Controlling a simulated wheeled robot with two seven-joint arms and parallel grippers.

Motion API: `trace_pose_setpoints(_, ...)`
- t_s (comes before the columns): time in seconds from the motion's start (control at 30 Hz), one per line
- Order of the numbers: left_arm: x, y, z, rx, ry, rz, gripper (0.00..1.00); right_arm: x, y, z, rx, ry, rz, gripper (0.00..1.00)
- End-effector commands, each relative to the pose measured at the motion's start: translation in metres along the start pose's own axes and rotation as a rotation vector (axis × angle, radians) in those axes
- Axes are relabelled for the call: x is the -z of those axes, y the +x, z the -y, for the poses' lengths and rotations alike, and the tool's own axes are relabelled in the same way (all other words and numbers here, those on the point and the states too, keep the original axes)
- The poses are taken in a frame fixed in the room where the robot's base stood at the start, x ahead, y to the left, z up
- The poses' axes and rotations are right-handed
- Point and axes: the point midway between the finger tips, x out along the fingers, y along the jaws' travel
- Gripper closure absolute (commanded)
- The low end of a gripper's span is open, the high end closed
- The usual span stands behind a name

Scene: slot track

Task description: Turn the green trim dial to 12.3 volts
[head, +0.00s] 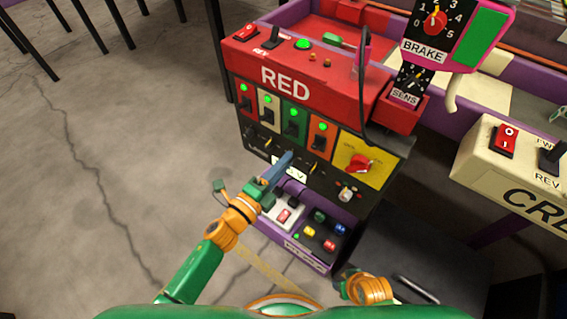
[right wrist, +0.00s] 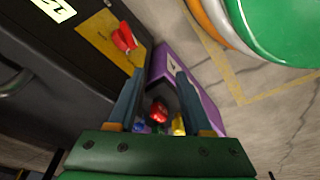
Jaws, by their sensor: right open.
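The red-topped console marked RED (head: 285,82) stands in the middle of the head view. Its black front has a row of coloured switch plates, including a green plate (head: 292,119), with small dark dials below them. A dark dial (head: 291,150) lies below the green plate, partly behind my left gripper; its pointer is too small to read. My left gripper (head: 287,160) is at the front of the panel, its narrow blue fingers over the white voltage display (head: 301,174), hiding most of the reading. My right gripper (right wrist: 156,95) is open and empty, above the purple tray.
A red knob sits on a yellow plate (head: 374,151), also in the right wrist view (right wrist: 123,38). The purple tray (head: 314,262) below holds small coloured pieces. A brake box (head: 455,50) hangs at upper right, with a cable. A cream control box (head: 500,175) stands at right.

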Motion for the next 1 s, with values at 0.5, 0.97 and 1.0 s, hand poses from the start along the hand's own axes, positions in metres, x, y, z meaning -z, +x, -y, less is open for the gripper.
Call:
trace_pose_setpoints(0.5, 0.0, 0.0, 0.001, 0.0, -0.099, 0.001, 1.0, -0.005, 0.005, -0.001, -0.002, -0.001, 0.006, 0.5)
trace_pose_setpoints(0.97, -0.001, 0.0, 0.002, -0.001, -0.473, 0.002, 1.0, -0.034, 0.023, -0.001, -0.004, -0.008, 0.031, 0.5)
trace_pose_setpoints(1.0, -0.001, 0.0, 0.001, -0.001, -0.504, 0.002, 1.0, -0.036, 0.024, -0.001, -0.004, -0.008, 0.032, 0.5)
